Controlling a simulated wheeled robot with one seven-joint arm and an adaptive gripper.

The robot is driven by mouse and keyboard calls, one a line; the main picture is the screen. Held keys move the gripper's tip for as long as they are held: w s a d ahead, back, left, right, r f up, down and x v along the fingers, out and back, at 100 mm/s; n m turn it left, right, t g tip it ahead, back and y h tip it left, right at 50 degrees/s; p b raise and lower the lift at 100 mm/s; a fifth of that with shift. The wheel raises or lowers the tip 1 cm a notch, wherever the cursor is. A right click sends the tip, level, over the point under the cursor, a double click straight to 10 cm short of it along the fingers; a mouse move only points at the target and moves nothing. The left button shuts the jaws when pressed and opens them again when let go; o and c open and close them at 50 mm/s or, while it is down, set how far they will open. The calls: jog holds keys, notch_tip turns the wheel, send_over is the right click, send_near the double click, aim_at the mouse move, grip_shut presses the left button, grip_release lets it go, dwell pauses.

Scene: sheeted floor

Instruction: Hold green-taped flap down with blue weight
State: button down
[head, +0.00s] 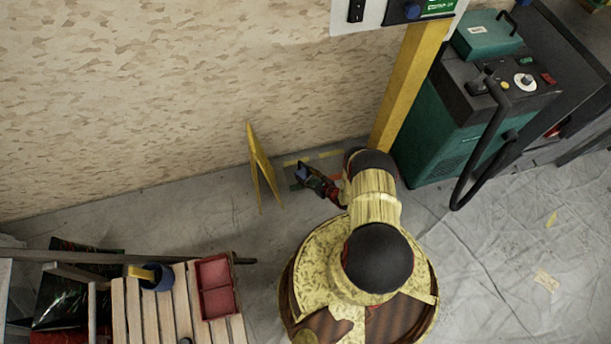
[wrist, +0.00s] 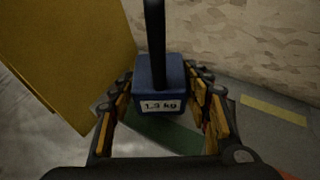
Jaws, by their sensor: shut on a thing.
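The blue weight (wrist: 160,75) has a white "1.3 kg" label and a black handle rising from its top. My gripper (wrist: 160,92) is shut on it, with fingers on its left and right sides. In the head view the weight (head: 301,172) shows small at the tip of my gripper (head: 308,177), near the wall. A green strip (wrist: 165,136) lies just below the weight in the wrist view; a bit of green (head: 295,187) also shows beside it in the head view. Whether the weight touches the strip or floor I cannot tell.
A yellow folding sign (head: 262,165) stands close to the left of the weight. Yellow tape (head: 322,155) marks the floor by the wall. A yellow post (head: 405,85) and green machine (head: 435,135) stand right. A slatted wooden bench (head: 150,305) with a red tray (head: 215,287) is lower left.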

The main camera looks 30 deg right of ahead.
jog(key=shift+w+f, duration=0.1)
jog(key=shift+f, duration=0.4)
dwell(1.0)
jog(key=c, duration=1.3)
grip_release()
jog(key=o, duration=0.5)
jog(key=shift+f, duration=0.1)
